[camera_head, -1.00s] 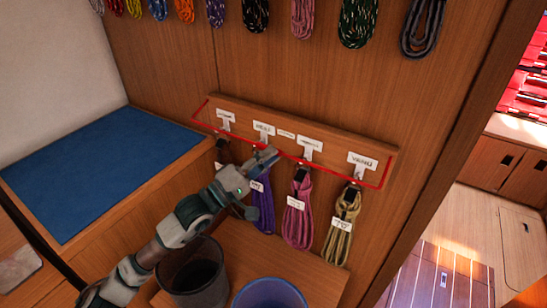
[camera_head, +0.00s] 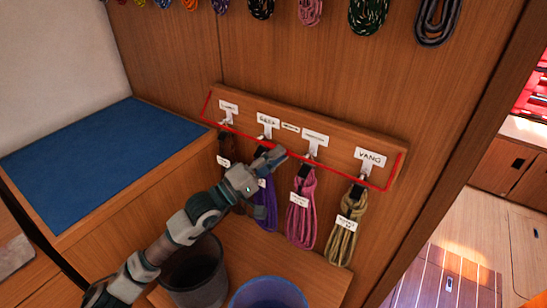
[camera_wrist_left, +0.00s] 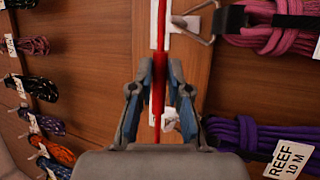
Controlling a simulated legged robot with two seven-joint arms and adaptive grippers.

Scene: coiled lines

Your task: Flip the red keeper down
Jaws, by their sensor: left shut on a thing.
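The red keeper (camera_head: 335,170) is a thin red bar across the front of the wooden hook board (camera_head: 345,133), with side arms rising at both ends. It passes in front of the white hooks, below their labels. My left gripper (camera_head: 279,153) is at the middle of the bar, above the purple coil (camera_head: 265,205). In the wrist view the red bar (camera_wrist_left: 158,85) runs between the two fingers of my left gripper (camera_wrist_left: 161,92), which is shut on it. The fingers hide part of the bar in the head view. My right gripper is not in view.
A pink coil (camera_head: 301,210) and an olive coil (camera_head: 343,228) hang right of the purple one. Below are a dark bucket (camera_head: 196,275) and a blue bucket (camera_head: 268,295). A blue-topped bench (camera_head: 95,165) is at left. More coils hang higher on the wall.

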